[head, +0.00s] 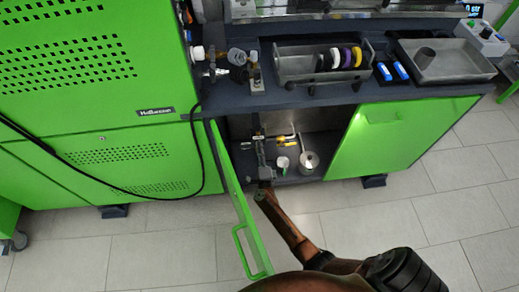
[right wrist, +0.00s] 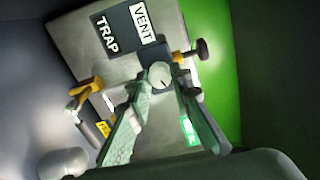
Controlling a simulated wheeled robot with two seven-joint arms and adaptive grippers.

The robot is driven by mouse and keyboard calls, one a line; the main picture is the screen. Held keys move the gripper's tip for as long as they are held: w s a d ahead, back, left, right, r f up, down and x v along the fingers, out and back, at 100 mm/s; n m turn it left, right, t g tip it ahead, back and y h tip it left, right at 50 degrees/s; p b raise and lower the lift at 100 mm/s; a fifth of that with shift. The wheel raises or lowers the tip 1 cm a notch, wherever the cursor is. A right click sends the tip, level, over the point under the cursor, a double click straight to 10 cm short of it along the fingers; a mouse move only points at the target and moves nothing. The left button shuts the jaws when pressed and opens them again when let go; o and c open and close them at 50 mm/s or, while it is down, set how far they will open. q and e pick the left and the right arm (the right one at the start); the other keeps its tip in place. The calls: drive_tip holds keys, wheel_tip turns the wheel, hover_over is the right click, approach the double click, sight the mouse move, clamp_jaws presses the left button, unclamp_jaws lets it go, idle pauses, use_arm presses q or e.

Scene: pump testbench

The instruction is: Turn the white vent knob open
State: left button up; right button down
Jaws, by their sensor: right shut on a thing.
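The white vent knob (right wrist: 159,74) is round with a small dark mark, just below the VENT label (right wrist: 142,24) on a grey panel. My right gripper (right wrist: 161,86) is shut on the knob, with one green finger on each side of it. In the head view, my right gripper (head: 263,165) reaches into the open cabinet under the bench; the knob cannot be made out there. My left gripper is not in view.
An open green door (head: 244,212) stands left of my right arm. A dark red-brown knob (right wrist: 203,49) and yellow handles (right wrist: 88,86) sit near the white knob.

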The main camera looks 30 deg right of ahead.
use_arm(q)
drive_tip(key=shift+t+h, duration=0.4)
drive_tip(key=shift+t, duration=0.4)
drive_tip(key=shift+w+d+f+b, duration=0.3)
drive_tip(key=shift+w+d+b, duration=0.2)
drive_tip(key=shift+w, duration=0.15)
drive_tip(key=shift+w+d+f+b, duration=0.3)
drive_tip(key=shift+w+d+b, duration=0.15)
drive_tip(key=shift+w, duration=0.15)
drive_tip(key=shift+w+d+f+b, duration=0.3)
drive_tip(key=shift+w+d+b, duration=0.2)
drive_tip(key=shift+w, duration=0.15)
use_arm(e)
drive_tip(key=shift+s+d+f+m, duration=0.1)
drive_tip(key=shift+m, duration=2.55)
drive_tip(key=shift+f+m, duration=0.1)
drive_tip(key=shift+m, duration=2.55)
drive_tip(key=c, duration=1.9)
unclamp_jaws()
drive_tip(key=shift+c, duration=0.2)
drive_tip(key=shift+o, duration=1)
drive_tip(key=shift+r, duration=0.1)
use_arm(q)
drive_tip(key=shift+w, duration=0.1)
use_arm(e)
drive_tip(key=v, duration=0.7)
drive_tip(key=shift+a, duration=0.25)
